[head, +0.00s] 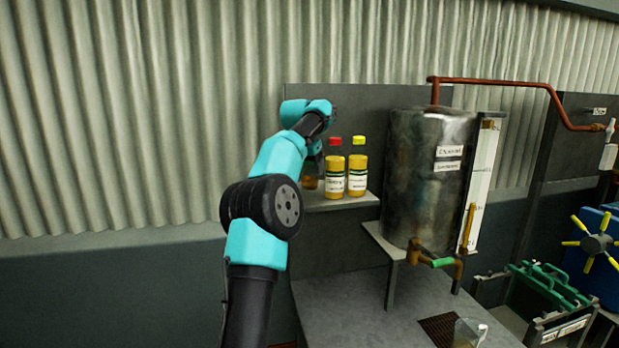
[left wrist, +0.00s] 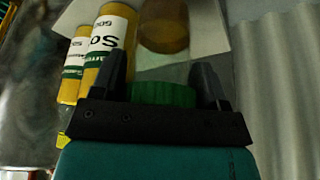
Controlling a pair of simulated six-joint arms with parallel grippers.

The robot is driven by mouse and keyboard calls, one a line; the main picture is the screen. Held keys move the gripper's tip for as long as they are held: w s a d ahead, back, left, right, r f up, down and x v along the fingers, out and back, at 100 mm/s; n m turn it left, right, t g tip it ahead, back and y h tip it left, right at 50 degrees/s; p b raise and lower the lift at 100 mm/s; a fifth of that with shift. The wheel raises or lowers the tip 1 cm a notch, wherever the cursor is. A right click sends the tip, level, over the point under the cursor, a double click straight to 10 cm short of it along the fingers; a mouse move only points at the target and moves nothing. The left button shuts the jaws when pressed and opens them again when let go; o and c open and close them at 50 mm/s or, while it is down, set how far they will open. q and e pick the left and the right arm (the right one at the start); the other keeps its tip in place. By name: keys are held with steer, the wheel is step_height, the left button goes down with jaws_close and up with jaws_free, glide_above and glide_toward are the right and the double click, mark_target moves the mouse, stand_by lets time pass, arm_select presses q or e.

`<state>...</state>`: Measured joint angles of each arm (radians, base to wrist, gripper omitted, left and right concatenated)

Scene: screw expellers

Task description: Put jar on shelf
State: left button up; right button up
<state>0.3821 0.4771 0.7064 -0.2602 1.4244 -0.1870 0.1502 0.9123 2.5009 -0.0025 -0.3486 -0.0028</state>
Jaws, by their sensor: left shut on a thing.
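The jar (head: 311,180) has clear walls, amber contents and a green lid; it also shows in the left wrist view (left wrist: 163,30). My left gripper (left wrist: 163,82) is shut on the jar around its green lid. In the head view the gripper (head: 314,152) is mostly hidden behind my own arm. The jar is at the left end of the small shelf (head: 345,203), left of the bottles. I cannot tell whether its base touches the shelf. My right gripper is not in view.
A red-capped bottle (head: 335,178) and a yellow-capped bottle (head: 358,176) stand on the shelf, close to the jar's right. A large metal tank (head: 428,180) stands right of the shelf. A grey table (head: 350,305) lies below, with a glass beaker (head: 468,333) at its front.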

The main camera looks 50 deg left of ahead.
mark_target(310, 176)
arm_select(q)
steer(key=shift+a, duration=0.1)
stand_by(0.3)
steer(key=shift+f, duration=1.75)
steer(key=shift+f, duration=0.15)
steer(key=o, duration=1)
steer(key=shift+c, duration=0.2)
steer(key=v, duration=1.2)
